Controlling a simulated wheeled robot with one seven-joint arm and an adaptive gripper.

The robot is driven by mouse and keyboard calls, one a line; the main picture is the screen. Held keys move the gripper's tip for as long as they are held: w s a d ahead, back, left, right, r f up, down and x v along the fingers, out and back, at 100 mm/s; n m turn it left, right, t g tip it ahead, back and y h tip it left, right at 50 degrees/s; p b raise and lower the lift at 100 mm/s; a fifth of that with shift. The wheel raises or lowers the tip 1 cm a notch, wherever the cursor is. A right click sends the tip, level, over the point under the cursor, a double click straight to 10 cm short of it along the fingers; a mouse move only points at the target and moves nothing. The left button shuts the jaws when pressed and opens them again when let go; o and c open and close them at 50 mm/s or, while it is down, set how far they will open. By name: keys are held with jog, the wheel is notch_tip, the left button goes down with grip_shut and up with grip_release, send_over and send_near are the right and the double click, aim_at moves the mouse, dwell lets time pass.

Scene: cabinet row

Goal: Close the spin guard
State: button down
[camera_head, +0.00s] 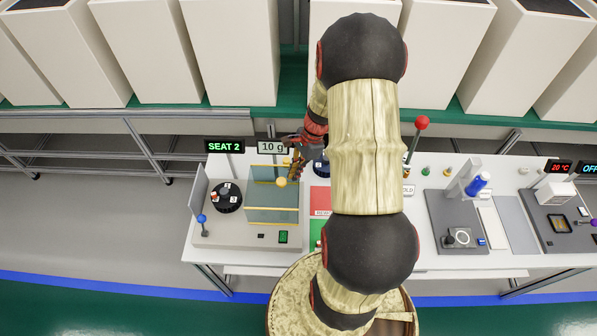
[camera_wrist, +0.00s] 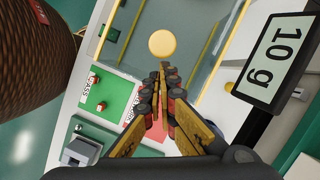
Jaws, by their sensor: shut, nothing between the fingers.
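A clear guard (camera_head: 272,215) with yellow edges and a yellow ball knob (camera_head: 281,181) stands on the right part of the grey station marked SEAT 2. A black round rotor (camera_head: 229,195) with small labelled pieces sits uncovered to its left. My gripper (camera_head: 297,165) is near the guard's back right side, partly hidden by my arm. In the wrist view my gripper (camera_wrist: 164,75) is shut and empty, its tips just short of the yellow knob (camera_wrist: 162,43) in the picture. The clear guard (camera_wrist: 205,35) fills the top there. I cannot tell whether the tips touch it.
A "10 g" display (camera_head: 272,147) stands behind the guard, close to my gripper; it also shows at right in the wrist view (camera_wrist: 277,60). A blue-knobbed lever (camera_head: 201,218) is at the station's left edge. Red and green pads (camera_head: 320,200) lie right of the station.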

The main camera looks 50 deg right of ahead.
jog(key=w+a+p, duration=0.3)
jog(key=w+a, duration=0.9)
jog(key=w, duration=0.2)
jog(key=shift+w+a, duration=0.2)
jog(key=shift+w, duration=0.05)
jog(key=d, duration=0.1)
jog(key=s+d+r+p, duration=0.1)
jog(key=d, duration=0.2)
jog(key=shift+s+d+r, duration=0.1)
jog(key=shift+s+r, duration=0.1)
jog(key=v, duration=0.9)
jog(key=shift+p, duration=0.4)
jog(key=shift+r, duration=0.1)
